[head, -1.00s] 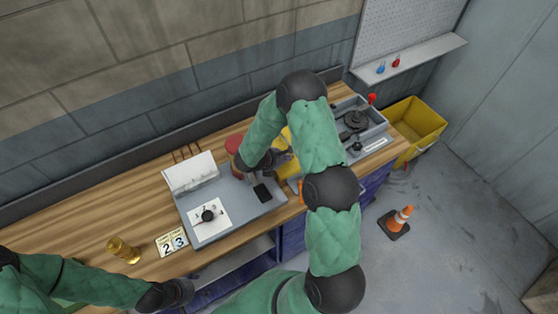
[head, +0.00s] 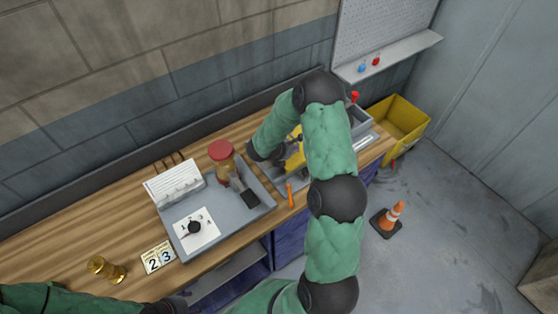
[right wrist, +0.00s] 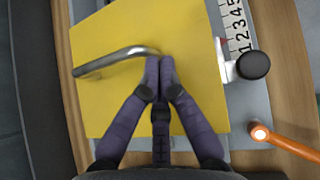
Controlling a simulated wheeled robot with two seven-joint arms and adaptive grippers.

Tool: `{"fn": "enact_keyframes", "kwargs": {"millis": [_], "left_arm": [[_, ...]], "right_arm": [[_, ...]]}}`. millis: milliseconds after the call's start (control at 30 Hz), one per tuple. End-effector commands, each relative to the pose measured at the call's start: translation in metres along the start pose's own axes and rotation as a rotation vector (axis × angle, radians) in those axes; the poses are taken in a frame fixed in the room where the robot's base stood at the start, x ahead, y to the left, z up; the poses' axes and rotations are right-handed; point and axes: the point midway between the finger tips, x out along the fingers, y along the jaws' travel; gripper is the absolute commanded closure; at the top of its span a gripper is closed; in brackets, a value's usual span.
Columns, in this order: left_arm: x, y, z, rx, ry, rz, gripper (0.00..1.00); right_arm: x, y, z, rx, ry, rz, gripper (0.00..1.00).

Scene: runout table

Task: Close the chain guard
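The chain guard is a yellow panel (head: 296,158), partly hidden behind my right arm in the head view. In the right wrist view the yellow panel (right wrist: 190,40) fills the middle and carries a bent metal bar handle (right wrist: 110,60). My right gripper (right wrist: 160,64) has its fingertips together in front of the panel, at the right end of the handle. I see no part of the handle between the fingers, and contact is unclear. In the head view its fingers are hidden. My left arm's dark end (head: 170,306) is at the bottom edge; its fingers cannot be made out.
A grey tray (head: 240,215) with a dial card and a red-lidded jar (head: 221,155) stands left of the guard. An orange-handled tool (head: 290,195) lies by the front edge; its orange part (right wrist: 290,145) shows in the wrist view. A number scale (right wrist: 236,25) and black knob (right wrist: 253,65) sit right of the panel.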

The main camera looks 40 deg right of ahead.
Motion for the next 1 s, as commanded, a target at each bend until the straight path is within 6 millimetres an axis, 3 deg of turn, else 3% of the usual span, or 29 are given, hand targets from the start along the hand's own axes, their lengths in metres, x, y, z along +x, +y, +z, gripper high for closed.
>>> {"fn": "enact_keyframes", "kwargs": {"millis": [100, 400, 600, 1000], "left_arm": [[0.016, -0.006, -0.001, 0.000, 0.000, 0.000, 0.37], [0.031, -0.011, -0.001, 0.000, 0.000, 0.000, 0.37], [0.035, -0.012, -0.001, 0.000, 0.000, 0.000, 0.37], [0.035, -0.012, -0.001, 0.000, 0.000, 0.000, 0.37]], "right_arm": [[0.029, -0.008, 0.022, 0.008, -0.004, -0.004, 1.00], [0.073, -0.020, 0.065, 0.004, -0.003, -0.002, 1.00], [0.085, -0.023, 0.077, 0.001, -0.001, -0.001, 1.00], [0.087, -0.024, 0.080, 0.002, -0.003, -0.001, 1.00]]}}
